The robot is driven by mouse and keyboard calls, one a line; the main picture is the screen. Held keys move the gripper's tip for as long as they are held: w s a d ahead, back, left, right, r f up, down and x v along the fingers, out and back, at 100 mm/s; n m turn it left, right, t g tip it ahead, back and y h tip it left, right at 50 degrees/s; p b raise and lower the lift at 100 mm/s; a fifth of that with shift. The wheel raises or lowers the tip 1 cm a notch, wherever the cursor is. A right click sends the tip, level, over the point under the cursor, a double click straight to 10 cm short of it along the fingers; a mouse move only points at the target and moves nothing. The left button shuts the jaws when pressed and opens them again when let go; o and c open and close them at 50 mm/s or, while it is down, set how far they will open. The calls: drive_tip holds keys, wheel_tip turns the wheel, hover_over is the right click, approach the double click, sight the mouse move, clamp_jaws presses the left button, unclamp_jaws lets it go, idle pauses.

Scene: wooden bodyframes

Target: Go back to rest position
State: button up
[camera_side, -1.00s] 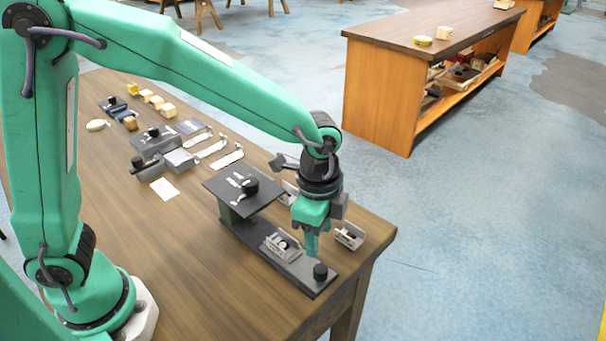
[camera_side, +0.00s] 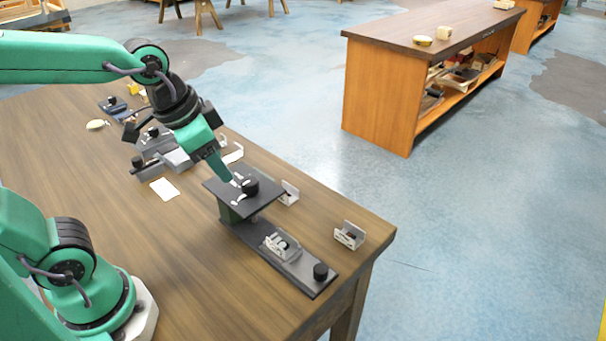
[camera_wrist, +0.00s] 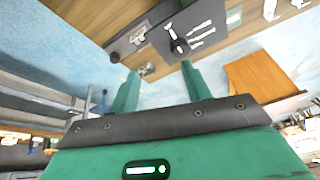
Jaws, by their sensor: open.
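My gripper (camera_side: 225,178) is in the air in the side view, tilted down and to the right. Its tip shows close to the left edge of the raised black platform (camera_side: 262,190); I cannot tell how far above it. In the wrist view my gripper (camera_wrist: 160,85) shows two green fingers spread apart with nothing between them. The platform with its black knob and pale pieces also shows beyond the fingers in the wrist view (camera_wrist: 205,22).
A black base strip (camera_side: 300,275) with a metal bracket (camera_side: 280,246) and a black knob (camera_side: 320,271) lies near the table's right edge. Another bracket (camera_side: 349,235) stands beside it. Several fixtures and a white card (camera_side: 164,189) lie further left. The table's front (camera_side: 190,270) is clear.

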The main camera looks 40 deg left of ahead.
drive_tip(key=s+a+n+t, duration=0.1)
drive_tip(key=s+a+n, duration=0.2)
drive_tip(key=s, duration=0.1)
drive_tip(key=shift+s+a+r+n+y, duration=0.3)
drive_tip(key=shift+a+r+n, duration=0.05)
drive_tip(key=shift+a+n, duration=0.05)
